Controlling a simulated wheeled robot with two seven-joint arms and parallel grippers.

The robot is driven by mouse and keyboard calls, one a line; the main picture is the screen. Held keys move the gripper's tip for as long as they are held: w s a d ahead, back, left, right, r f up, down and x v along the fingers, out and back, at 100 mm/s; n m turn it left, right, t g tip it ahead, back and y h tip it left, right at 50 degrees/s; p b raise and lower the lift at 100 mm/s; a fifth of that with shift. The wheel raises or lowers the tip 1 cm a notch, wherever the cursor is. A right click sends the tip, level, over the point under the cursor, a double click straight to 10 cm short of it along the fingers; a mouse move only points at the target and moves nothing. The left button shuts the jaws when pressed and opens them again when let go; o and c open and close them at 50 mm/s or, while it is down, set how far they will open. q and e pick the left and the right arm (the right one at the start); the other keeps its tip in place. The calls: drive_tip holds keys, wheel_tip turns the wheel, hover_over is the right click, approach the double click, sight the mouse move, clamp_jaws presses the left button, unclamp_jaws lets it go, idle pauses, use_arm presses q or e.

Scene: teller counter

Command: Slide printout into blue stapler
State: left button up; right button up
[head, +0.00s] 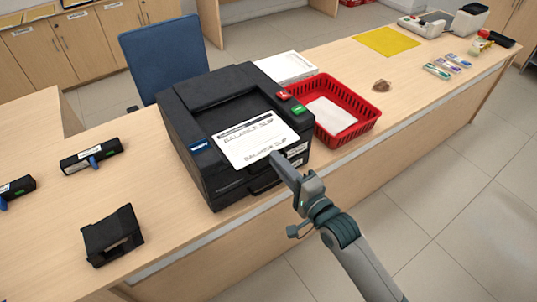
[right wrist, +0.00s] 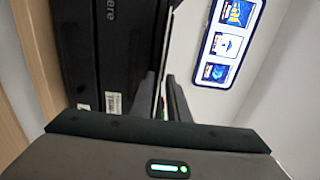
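The printout, a white sheet marked "BALANCE SLIP" (head: 250,138), lies tilted on the front of a black printer (head: 225,185). My right gripper (head: 278,160) is at the sheet's near right edge. In the right wrist view its two fingers (right wrist: 163,95) stand slightly apart, with a thin pale edge between them; I cannot tell whether they touch it. A black device with a blue lever (head: 91,155) lies on the counter left of the printer. A similar one (head: 14,188) is cut by the left picture edge. I cannot tell which is the blue stapler. My left gripper is out of view.
A black open-sided holder (head: 112,237) stands at the counter's front left. A red basket (head: 362,97) with paper stands right of the printer, before a white paper stack (head: 286,67). A yellow mat (head: 388,41) lies farther right. The counter between printer and left devices is clear.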

sight(272, 149)
drive_tip(key=shift+x, duration=1.8)
clamp_jaws()
drive_tip(key=shift+r+p, duration=1.35)
drive_tip(key=shift+p, duration=0.25)
drive_tip(key=shift+f, duration=0.1)
